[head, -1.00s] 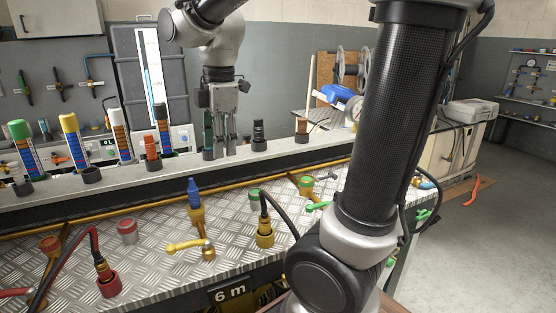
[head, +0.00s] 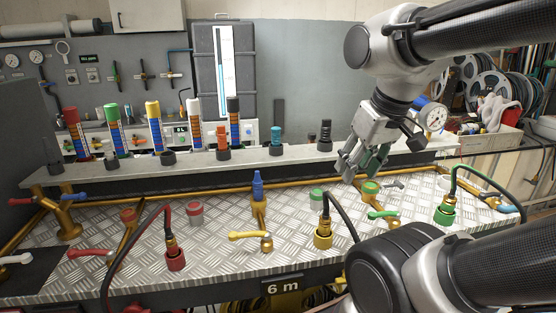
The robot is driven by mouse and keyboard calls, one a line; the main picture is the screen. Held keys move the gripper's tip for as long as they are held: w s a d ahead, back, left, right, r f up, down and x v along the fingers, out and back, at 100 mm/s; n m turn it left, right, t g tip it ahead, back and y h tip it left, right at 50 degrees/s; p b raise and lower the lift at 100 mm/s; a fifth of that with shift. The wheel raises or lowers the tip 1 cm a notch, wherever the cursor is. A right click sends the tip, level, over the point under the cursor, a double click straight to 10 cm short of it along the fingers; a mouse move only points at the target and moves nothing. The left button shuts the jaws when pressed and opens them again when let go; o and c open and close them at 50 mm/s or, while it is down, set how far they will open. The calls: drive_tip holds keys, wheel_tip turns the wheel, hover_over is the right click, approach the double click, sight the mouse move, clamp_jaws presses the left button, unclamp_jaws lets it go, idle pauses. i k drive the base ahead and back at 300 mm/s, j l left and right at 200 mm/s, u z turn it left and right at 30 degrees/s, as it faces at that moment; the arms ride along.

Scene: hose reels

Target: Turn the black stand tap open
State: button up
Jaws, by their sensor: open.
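A small lever (head: 391,184), dark or grey, sticks out beside a brass stand with a green top (head: 370,188) on the right half of the metal bench. It may be the black stand tap; its colour is hard to tell at this size. My gripper (head: 358,168) is open and appears empty. It points down and left, a little above and left of the green-topped stand in the picture, and looks apart from it. A dark green part shows between or behind the fingers, and I cannot tell whether it belongs to the gripper.
A yellow lever tap (head: 250,236), a green lever tap (head: 382,215) and a red lever tap (head: 90,253) stand along the front. A ledge (head: 180,170) with coloured columns runs behind.

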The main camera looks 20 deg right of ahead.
sight(482, 196)
drive_tip(key=k+j+z, duration=0.15)
drive_tip(key=z, duration=1.7)
drive_tip(key=u, duration=0.35)
drive_tip(key=i+j, duration=0.05)
